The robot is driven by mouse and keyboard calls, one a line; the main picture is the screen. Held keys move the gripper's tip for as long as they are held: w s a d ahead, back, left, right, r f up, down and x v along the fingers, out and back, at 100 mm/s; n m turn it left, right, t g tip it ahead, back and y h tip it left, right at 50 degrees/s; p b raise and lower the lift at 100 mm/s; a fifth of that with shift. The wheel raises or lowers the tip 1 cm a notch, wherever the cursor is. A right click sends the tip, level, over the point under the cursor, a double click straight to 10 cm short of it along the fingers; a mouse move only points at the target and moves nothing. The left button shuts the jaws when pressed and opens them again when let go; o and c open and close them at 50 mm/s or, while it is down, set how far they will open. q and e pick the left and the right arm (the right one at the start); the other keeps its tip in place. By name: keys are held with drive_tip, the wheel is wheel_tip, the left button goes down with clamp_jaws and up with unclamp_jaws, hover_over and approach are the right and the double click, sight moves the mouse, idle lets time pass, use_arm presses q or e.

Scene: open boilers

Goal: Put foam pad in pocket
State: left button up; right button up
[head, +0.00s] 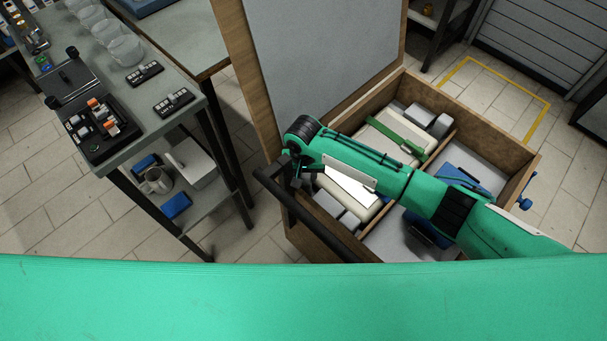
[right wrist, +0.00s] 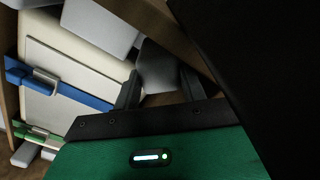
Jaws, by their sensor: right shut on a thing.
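My right gripper (right wrist: 158,92) points down at the left side of an open wooden crate (head: 487,112). In the right wrist view its fingers are shut on a grey block, which looks like the foam pad (right wrist: 157,67). The pad is close to a wooden wall of the crate; I cannot tell whether it touches. In the head view the arm hides the pad and part of the crate. A cream case (head: 388,137) with straps lies in the crate, with grey blocks (head: 418,115) at its ends. Which gap is the pocket is unclear. My left gripper is not in view.
The crate's grey-lined lid (head: 325,50) stands open at the back. A dark bar (head: 310,215) runs along the crate's left front. A wooden divider (head: 385,208) separates the case from a compartment with blue items. A workbench (head: 165,125) stands at left.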

drive_tip(key=shift+f, duration=0.6)
drive_tip(key=o, duration=1.4)
drive_tip(key=shift+r, duration=0.1)
drive_tip(key=shift+a+r, duration=0.1)
drive_tip(key=shift+d+r, duration=0.15)
drive_tip(key=shift+r, duration=3.25)
drive_tip(key=shift+d+r, duration=0.1)
drive_tip(key=shift+r, duration=3.25)
